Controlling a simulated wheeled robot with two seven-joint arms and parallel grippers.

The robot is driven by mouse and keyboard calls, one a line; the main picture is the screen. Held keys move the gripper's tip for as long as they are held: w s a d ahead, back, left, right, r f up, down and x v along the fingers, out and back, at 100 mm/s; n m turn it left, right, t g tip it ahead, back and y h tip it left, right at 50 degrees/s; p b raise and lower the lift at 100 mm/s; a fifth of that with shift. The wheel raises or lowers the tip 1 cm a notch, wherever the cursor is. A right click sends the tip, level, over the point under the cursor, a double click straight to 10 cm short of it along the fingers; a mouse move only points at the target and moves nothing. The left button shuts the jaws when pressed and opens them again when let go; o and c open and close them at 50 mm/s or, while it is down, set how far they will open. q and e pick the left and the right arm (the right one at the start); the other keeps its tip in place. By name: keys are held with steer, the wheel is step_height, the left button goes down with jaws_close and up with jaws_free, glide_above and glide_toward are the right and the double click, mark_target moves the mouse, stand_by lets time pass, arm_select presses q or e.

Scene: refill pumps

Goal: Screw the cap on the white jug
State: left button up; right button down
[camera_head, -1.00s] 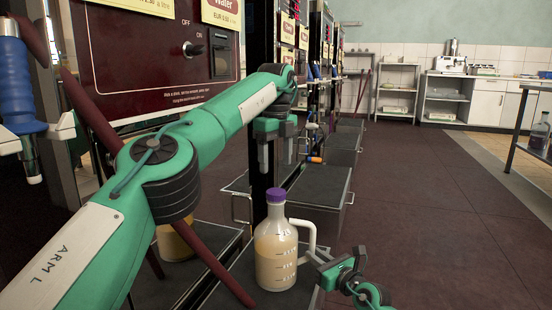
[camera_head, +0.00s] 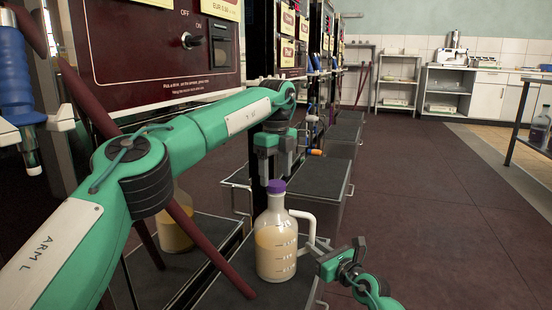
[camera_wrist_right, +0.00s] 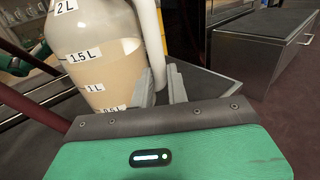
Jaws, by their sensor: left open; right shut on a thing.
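The white jug (camera_head: 274,240) is a see-through bottle with a white handle and volume marks, part filled with pale liquid. It stands upright on a dark tray. A purple cap (camera_head: 277,187) sits on its neck; I cannot tell how tightly. My left gripper (camera_head: 275,172) is open just above the cap, fingers pointing down. My right gripper (camera_head: 322,254) is shut on the jug's handle (camera_head: 306,222), low on its right side. In the right wrist view, the fingers (camera_wrist_right: 162,88) are at the lower handle (camera_wrist_right: 150,35), beside the jug's marked side (camera_wrist_right: 92,55).
Refill machines (camera_head: 160,45) line the left. Another container of pale liquid (camera_head: 175,232) stands behind my left arm. A dark red hose (camera_head: 205,245) slants in front of it. Grey boxes (camera_head: 322,178) stand behind the jug. The floor at right is clear.

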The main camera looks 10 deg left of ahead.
arm_select(q)
steer(key=shift+f, duration=1.2)
steer(key=shift+c, duration=0.5)
